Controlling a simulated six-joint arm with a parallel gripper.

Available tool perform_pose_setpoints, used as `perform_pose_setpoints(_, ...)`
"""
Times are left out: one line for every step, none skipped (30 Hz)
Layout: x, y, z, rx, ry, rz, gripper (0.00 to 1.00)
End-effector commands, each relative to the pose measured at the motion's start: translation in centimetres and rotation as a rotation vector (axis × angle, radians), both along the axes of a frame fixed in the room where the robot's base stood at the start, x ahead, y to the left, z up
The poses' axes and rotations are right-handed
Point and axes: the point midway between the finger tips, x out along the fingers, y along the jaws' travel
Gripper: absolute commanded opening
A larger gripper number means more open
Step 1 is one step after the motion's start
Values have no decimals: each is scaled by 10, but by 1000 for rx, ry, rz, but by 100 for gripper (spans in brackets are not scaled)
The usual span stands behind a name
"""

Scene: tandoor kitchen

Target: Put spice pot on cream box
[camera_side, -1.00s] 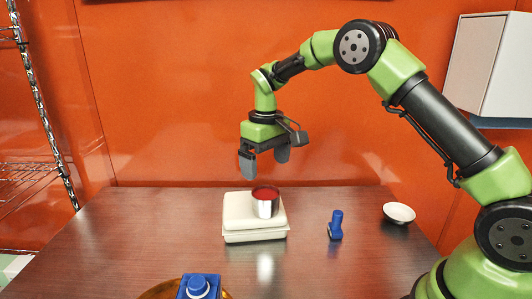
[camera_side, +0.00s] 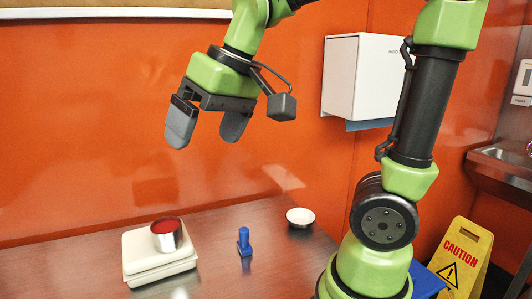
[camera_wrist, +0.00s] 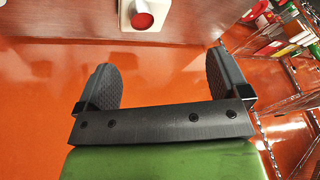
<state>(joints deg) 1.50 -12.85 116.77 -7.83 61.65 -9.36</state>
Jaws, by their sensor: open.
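The spice pot (camera_side: 163,239), a small metal cup with red contents, stands upright on the cream box (camera_side: 150,268), toward its right part. The cream box rests on the brown table. My gripper (camera_side: 207,138) is open and empty, raised well above the table and apart from the pot. In the wrist view my gripper (camera_wrist: 165,85) shows its two fingers spread wide with nothing between them. The spice pot (camera_wrist: 142,20) shows there near the top edge, with part of the cream box (camera_wrist: 127,14) around it.
A blue stamp-like object (camera_side: 244,243) stands on the table (camera_side: 225,270) right of the box. A white bowl (camera_side: 300,217) sits farther right. A white dispenser (camera_side: 363,80) hangs on the orange wall. A yellow caution sign (camera_side: 461,262) stands at the right.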

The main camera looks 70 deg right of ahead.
Motion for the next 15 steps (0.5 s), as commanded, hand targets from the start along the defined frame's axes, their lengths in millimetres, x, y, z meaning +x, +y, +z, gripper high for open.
perform_pose_setpoints(-21,3,2,19,-42,-18,94)
perform_pose_setpoints(-31,5,2,33,-63,-29,94)
perform_pose_setpoints(-43,7,0,48,-87,-44,94)
perform_pose_setpoints(-51,8,-2,60,-106,-56,94)
perform_pose_setpoints(-59,9,-4,70,-120,-65,94)
perform_pose_setpoints(-68,10,-7,85,-140,-78,94)
perform_pose_setpoints(-73,11,-9,93,-151,-85,94)
perform_pose_setpoints(-78,11,-11,101,-163,-91,94)
perform_pose_setpoints(-83,12,-14,110,-173,-100,94)
perform_pose_setpoints(-86,13,-16,116,-179,-105,94)
perform_pose_setpoints(-89,13,-17,120,-186,-107,94)
perform_pose_setpoints(-91,13,-18,123,-191,-111,94)
perform_pose_setpoints(-92,13,-19,126,-194,-113,94)
perform_pose_setpoints(-93,13,-19,128,-194,-114,94)
perform_pose_setpoints(-93,13,-20,129,-195,-115,94)
